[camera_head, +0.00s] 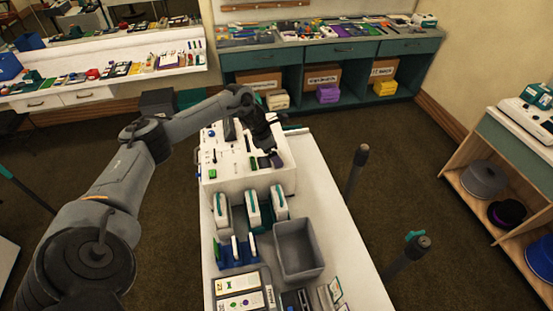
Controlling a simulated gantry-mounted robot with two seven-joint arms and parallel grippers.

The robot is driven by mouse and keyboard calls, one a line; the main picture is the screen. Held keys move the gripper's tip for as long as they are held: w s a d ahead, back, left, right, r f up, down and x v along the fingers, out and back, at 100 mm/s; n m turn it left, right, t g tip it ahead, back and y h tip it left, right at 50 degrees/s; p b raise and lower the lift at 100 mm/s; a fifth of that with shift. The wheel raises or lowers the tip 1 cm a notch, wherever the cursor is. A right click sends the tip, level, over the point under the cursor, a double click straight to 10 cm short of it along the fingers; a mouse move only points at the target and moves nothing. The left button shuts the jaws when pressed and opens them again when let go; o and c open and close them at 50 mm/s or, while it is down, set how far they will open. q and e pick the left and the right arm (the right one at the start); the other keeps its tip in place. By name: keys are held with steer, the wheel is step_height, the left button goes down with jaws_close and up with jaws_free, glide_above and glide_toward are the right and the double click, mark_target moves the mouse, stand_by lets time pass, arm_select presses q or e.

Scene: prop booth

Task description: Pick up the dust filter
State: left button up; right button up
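A white machine (225,178) with slots, a blue knob and green parts stands at the far end of the narrow white table (318,185). My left arm comes in from the left and reaches over it. My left gripper (271,161) is low at the machine's right side, by a small dark block (276,159). Whether it touches or grips the block is too small to tell. I cannot tell for certain which thing is the dust filter. Several white-and-teal upright units (252,208) stand in front of the machine. My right gripper is not in view.
A grey open bin (299,248) stands on the table, right of a blue rack (238,252) with white pieces. A labelled panel (240,290) lies at the near end. Two dark posts (356,168) rise right of the table. The table's right strip beside the machine is clear.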

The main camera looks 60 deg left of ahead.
arm_select(q)
steer(key=shift+f, duration=0.1)
steer(key=shift+c, duration=0.2)
steer(key=c, duration=0.7)
steer(key=shift+o, duration=0.2)
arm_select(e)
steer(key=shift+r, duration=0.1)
